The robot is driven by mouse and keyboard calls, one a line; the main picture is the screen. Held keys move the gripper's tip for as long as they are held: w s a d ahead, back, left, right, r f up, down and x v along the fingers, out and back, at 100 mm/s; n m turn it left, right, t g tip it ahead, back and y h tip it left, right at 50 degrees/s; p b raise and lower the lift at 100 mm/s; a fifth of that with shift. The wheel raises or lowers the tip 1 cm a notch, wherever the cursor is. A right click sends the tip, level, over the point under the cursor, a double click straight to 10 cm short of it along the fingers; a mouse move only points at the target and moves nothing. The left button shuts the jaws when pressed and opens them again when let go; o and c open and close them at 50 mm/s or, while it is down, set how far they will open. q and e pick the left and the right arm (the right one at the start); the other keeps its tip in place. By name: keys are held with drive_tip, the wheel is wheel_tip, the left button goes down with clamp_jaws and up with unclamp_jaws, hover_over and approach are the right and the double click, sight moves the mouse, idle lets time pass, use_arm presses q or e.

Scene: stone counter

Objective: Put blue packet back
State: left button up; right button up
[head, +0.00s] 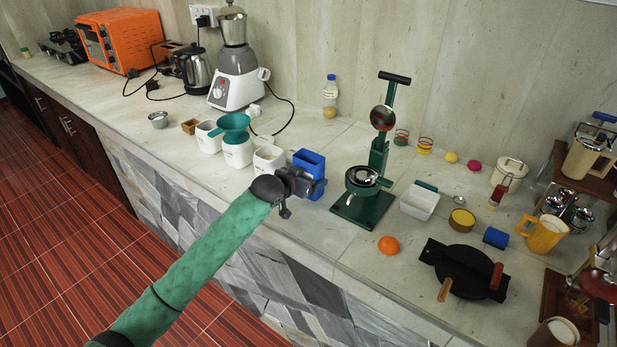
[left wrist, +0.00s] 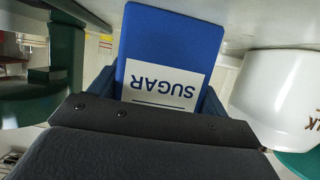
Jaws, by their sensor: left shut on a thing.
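The blue packet (head: 308,168) stands near the counter's front edge, between a white canister and the green press. In the left wrist view the blue packet (left wrist: 170,42) carries a white label reading SUGAR, upside down in the picture. My left gripper (head: 302,183) is at the packet's front and shut on it. The gripper's dark body hides the packet's lower part in the left wrist view. I cannot tell whether the packet's base touches the counter. My right gripper is in neither view.
White canisters (head: 268,160) stand close left of the packet, one with a teal funnel (head: 233,122). The green press (head: 362,205) stands close right. An orange ball-shaped item (head: 388,245) and a black round press (head: 468,270) lie farther right. Bare counter (head: 310,225) shows in front.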

use_arm(q)
drive_tip(key=o, duration=1.2)
drive_tip(key=shift+s+r, duration=0.1)
drive_tip(key=shift+r, duration=0.05)
drive_tip(key=b+v, duration=0.2)
drive_tip(key=v, duration=1)
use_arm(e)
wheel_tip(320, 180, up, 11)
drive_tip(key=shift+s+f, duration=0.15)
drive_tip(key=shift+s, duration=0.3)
